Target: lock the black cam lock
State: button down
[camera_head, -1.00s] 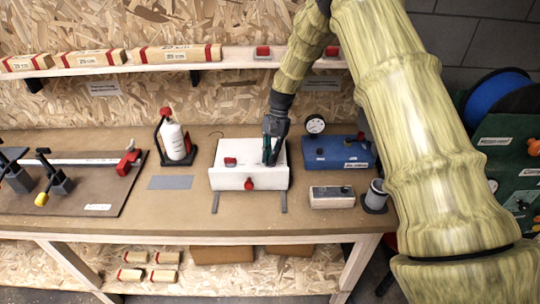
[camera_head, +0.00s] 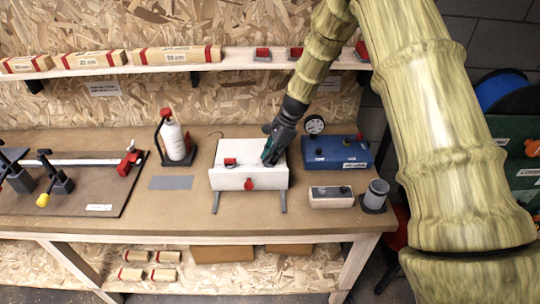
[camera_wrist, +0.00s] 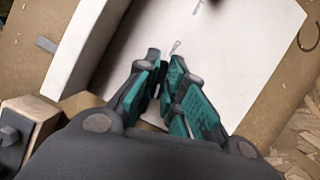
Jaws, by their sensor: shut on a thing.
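The white box (camera_head: 225,180) stands on the workbench, with a red knob (camera_head: 230,162) on the left of its top and another red knob (camera_head: 249,184) on its front face. My gripper (camera_head: 268,160) is over the right part of the box top, tilted, with its tips down at the surface. In the wrist view its teal and grey fingers (camera_wrist: 160,88) are close together over the white top (camera_wrist: 235,65). The black cam lock is hidden by the fingers, and they appear shut on it. A small printed mark (camera_wrist: 175,47) shows just beyond the tips.
A blue box (camera_head: 325,152) with a gauge (camera_head: 315,124) behind it stands to the right. A small pale box with dark knobs (camera_head: 331,202) and a grey cylinder (camera_head: 377,192) are at front right. A white bottle (camera_head: 173,140) stands left. The bench front is clear.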

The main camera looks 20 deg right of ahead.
jog(key=shift+m, duration=0.4)
jog(key=c, duration=1.5)
grip_release()
jog(key=v, duration=1.2)
jog(key=shift+s+d, duration=0.1)
jog(key=shift+s, duration=0.05)
